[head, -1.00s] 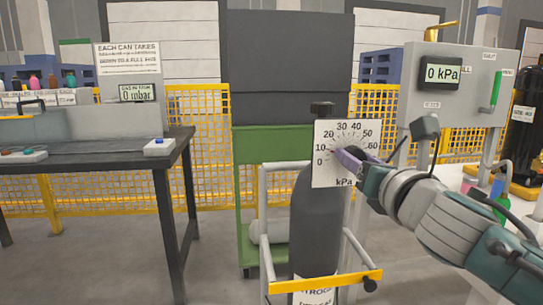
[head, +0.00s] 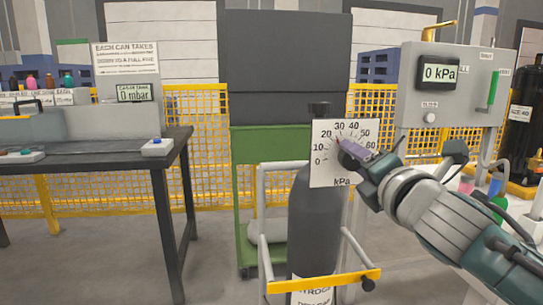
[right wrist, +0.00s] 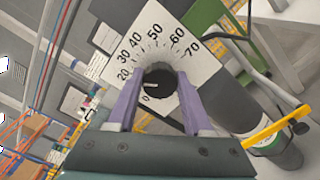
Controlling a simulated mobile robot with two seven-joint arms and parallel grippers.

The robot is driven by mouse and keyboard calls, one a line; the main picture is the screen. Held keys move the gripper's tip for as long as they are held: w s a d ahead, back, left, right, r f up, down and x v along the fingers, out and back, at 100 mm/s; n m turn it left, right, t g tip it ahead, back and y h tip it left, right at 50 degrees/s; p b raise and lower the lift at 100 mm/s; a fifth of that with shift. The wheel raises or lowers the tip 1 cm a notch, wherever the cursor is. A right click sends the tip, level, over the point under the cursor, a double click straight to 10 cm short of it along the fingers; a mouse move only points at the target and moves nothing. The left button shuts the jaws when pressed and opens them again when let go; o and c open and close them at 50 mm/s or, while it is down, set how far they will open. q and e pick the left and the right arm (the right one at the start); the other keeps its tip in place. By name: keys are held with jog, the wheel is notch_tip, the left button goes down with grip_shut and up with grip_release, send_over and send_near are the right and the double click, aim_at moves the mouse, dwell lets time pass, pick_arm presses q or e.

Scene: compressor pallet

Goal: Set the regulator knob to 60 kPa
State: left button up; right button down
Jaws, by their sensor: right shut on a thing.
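The black regulator knob (right wrist: 153,86) sits at the centre of a white dial plate (head: 325,176) marked in kPa, above a dark gas cylinder (head: 312,225). My right gripper (head: 351,151) is shut on the knob. In the right wrist view its two purple fingers (right wrist: 157,92) lie on either side of the knob. A small red mark at the knob's edge, in the head view, points roughly between 20 and 30; the fingers partly hide it. The 60 mark (right wrist: 177,38) is clear in the right wrist view. My left gripper is out of view.
A grey cabinet (head: 415,107) at the right has a display (head: 440,73) reading 0 kPa and a green handle. The cylinder stands in a trolley with a yellow bar (head: 320,283). A dark table (head: 125,160) stands left. Yellow mesh fencing runs behind.

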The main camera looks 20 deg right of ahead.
jog(key=m+p, duration=0.2)
jog(key=m, duration=1.4)
jog(key=shift+f+m+p, duration=0.15)
jog(key=shift+m+p, duration=0.15)
jog(key=m, duration=0.3)
jog(key=shift+a+p, duration=0.1)
jog(key=shift+p, duration=0.3)
jog(key=shift+m, duration=0.9)
jog(key=shift+f+m, duration=0.1)
jog(key=shift+m, duration=0.2)
